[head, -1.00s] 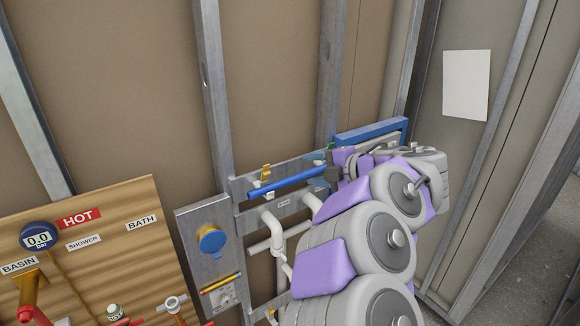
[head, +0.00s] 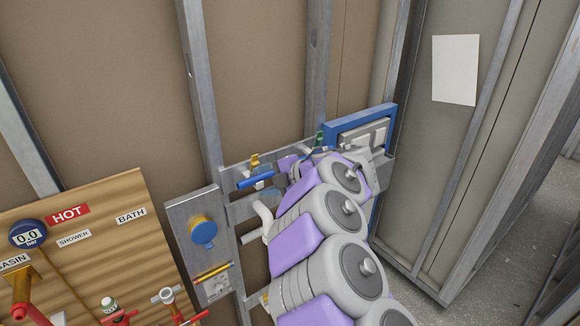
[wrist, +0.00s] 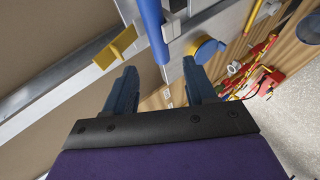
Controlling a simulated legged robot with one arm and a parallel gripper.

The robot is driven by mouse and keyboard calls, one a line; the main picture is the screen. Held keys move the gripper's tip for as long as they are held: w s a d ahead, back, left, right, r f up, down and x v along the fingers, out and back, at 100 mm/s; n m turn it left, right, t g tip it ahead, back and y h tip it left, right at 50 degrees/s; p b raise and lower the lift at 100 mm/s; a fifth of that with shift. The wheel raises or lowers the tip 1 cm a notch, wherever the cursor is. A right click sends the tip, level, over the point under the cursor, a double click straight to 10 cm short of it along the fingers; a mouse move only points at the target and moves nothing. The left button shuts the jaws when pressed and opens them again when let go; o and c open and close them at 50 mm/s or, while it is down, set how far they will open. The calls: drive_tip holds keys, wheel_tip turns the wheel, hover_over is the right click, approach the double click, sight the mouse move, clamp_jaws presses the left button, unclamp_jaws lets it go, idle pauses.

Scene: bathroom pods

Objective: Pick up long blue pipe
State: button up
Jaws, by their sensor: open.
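The long blue pipe (head: 257,179) sits across the metal frame's upper rail in the head view, with its right part hidden by my arm. In the wrist view the blue pipe (wrist: 151,28) runs down from the top edge, ending just beyond and between the fingertips. My gripper (wrist: 160,80) is open, with two dark blue fingers apart and nothing visible between them. The pipe appears apart from both fingers. In the head view my arm largely hides the gripper.
A blue round cap (head: 204,232) on a metal plate is lower left. The wooden HOT panel (head: 90,240) with red taps is at left. A blue frame (head: 345,122) is behind my arm. Wall studs stand close behind.

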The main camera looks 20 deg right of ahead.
sight(247, 184)
drive_tip(key=shift+w+f, duration=0.15)
drive_tip(key=shift+w, duration=0.05)
drive_tip(key=x, duration=0.6)
drive_tip(key=shift+s+a, duration=0.25)
drive_tip(key=shift+s+d, duration=0.1)
drive_tip(key=shift+d, duration=0.25)
drive_tip(key=shift+c, duration=0.5)
drive_tip(key=shift+d, duration=0.2)
drive_tip(key=c, duration=0.3)
drive_tip(key=shift+a, duration=0.3)
clamp_jaws()
